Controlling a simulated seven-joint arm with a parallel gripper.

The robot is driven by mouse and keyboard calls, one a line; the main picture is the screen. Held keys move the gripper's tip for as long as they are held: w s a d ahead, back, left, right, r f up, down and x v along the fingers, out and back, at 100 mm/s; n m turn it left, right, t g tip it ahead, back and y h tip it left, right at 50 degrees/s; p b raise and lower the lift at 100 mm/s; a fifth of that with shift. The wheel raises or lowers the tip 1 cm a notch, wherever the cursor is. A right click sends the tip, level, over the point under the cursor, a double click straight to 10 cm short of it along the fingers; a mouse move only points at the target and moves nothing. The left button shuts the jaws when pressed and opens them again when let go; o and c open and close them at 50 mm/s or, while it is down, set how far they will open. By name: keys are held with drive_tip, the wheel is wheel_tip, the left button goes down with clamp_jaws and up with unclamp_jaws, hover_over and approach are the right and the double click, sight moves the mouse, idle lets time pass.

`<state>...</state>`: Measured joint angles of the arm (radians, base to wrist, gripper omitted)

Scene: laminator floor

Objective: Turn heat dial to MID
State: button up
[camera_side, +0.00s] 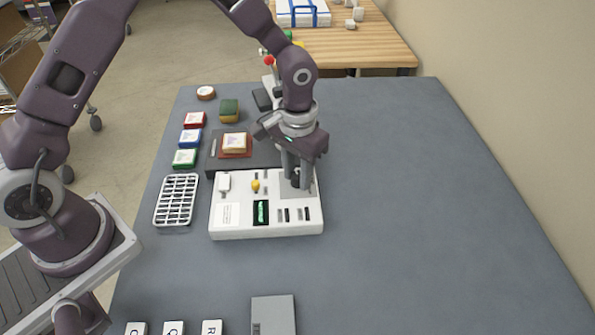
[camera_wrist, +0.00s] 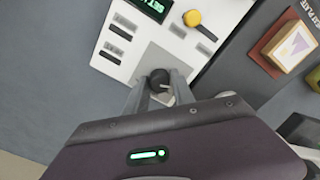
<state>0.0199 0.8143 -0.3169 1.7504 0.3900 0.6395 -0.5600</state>
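The white control panel (camera_side: 267,229) lies on the grey table. A round dark dial (camera_wrist: 160,79) sits on a grey square of the panel and lies between the tips of my gripper (camera_wrist: 160,84). In the side view my gripper (camera_side: 296,180) points down over the panel's right part and largely hides the dial. The fingers stand apart on either side of the dial, with what looks like a narrow gap. I cannot read any mark near the dial. A yellow knob (camera_wrist: 192,18) and a lit green display (camera_wrist: 150,8) are on the same panel.
A dark heat plate with a framed red-and-cream block (camera_side: 235,144) is behind the panel. A white rack (camera_side: 176,200) and coloured blocks (camera_side: 190,137) stand left. A grey slab (camera_side: 273,314) lies in front. The table's right side is clear.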

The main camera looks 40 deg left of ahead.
clamp_jaws()
drive_tip(key=shift+m, duration=0.3)
drive_tip(key=m, duration=0.3)
drive_tip(key=shift+m, duration=0.3)
drive_tip(key=m, duration=0.4)
drive_tip(key=shift+m, duration=0.3)
drive_tip(key=m, duration=1)
drive_tip(key=shift+m, duration=0.4)
